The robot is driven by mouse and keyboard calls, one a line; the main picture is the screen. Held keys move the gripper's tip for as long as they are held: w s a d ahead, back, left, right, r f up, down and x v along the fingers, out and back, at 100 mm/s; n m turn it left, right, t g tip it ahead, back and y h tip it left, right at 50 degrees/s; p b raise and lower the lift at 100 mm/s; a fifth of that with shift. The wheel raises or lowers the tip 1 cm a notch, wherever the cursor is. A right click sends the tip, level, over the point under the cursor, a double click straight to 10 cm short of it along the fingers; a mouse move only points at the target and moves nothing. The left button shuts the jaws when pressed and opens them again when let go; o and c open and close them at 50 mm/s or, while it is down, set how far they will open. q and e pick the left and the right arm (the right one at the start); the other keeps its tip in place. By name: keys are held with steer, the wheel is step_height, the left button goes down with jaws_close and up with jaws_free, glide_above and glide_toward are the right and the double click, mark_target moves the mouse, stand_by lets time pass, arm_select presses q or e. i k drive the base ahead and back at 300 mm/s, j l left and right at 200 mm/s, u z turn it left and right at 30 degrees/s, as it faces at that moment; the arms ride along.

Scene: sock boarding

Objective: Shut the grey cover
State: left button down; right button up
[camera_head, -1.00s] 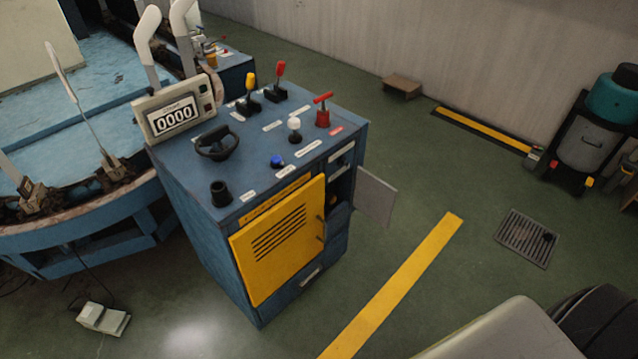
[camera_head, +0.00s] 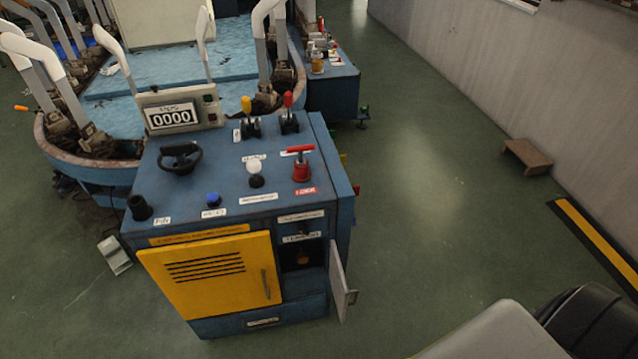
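The grey cover (camera_head: 338,280) is a small hinged door on the front right of the blue control cabinet (camera_head: 240,206). It stands open, swung out toward me, with a small handle near its free edge. The compartment (camera_head: 302,256) behind it is exposed, with a small orange-brown part inside. A yellow vented door (camera_head: 212,272) to its left looks closed, with an upright handle. Neither of my grippers is in view. A pale and black part at the lower right is probably my own arm, and its gripper end does not show.
The cabinet top carries a counter display (camera_head: 180,112), a black handle (camera_head: 180,158), levers, a white knob and a red T-handle (camera_head: 301,165). A brown step (camera_head: 527,157) stands by the right wall. Green floor right of the cabinet is clear.

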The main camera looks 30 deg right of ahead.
mark_target(341, 292)
steer(key=k+l, duration=0.1)
steer(key=l, duration=0.75)
steer(key=k+l+u, duration=0.1)
steer(key=l, duration=0.3)
steer(key=k+l, duration=0.15)
steer(key=l, duration=0.25)
steer(key=i+l+u, duration=0.4)
steer(key=l, duration=0.2)
steer(key=k+j, duration=0.1)
steer(key=j, duration=0.2)
steer(key=k+j+u, duration=0.15)
steer(key=i+j, duration=0.05)
steer(key=j, duration=0.05)
